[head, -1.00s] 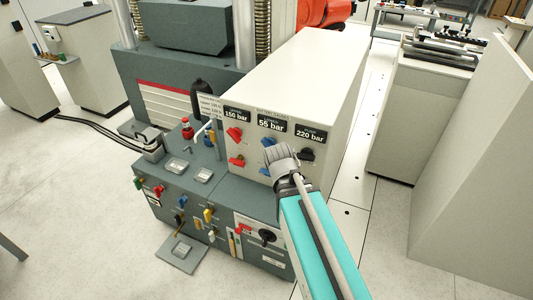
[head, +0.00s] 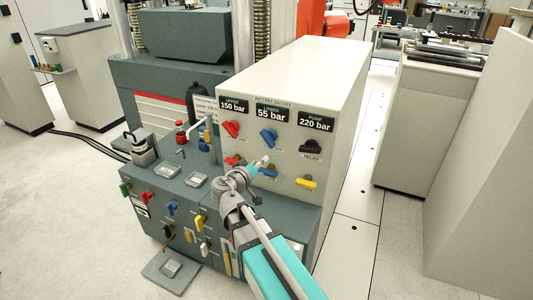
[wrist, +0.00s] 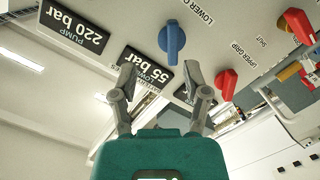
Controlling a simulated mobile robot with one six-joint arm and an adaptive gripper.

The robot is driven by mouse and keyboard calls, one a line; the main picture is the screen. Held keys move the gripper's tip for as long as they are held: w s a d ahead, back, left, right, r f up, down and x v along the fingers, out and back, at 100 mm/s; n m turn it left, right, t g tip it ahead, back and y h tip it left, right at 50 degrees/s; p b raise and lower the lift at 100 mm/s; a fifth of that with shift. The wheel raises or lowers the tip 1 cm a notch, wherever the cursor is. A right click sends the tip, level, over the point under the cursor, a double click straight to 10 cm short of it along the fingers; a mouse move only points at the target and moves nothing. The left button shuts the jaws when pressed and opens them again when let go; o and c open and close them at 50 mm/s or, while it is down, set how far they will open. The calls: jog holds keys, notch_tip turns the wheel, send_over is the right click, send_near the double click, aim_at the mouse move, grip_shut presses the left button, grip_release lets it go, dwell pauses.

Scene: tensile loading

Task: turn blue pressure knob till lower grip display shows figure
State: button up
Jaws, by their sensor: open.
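The blue pressure knob (head: 268,138) is on the cream panel below the lower grip display (head: 272,115), which reads 55 bar. In the wrist view the blue knob (wrist: 172,42) and the upside-down 55 bar display (wrist: 148,72) lie beyond the fingers. My gripper (head: 262,162) is in front of the panel, below the knob in the head view, and partly covers a lower blue lever (head: 267,172). In the wrist view my gripper (wrist: 160,74) is open, with nothing between its fingers, apart from the knob.
A red knob (head: 231,129) sits left of the blue one, under the 150 bar display (head: 233,105). A black knob (head: 311,146) and the 220 bar display (head: 316,122) are at right.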

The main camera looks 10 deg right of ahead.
aim_at(267, 141)
jog(key=a+t, duration=0.1)
jog(key=w+a+n+t+b, duration=0.1)
jog(key=shift+a, duration=0.4)
jog(key=x, duration=1.3)
jog(key=shift+w+d, duration=0.25)
jog(key=shift+w, duration=0.05)
grip_shut()
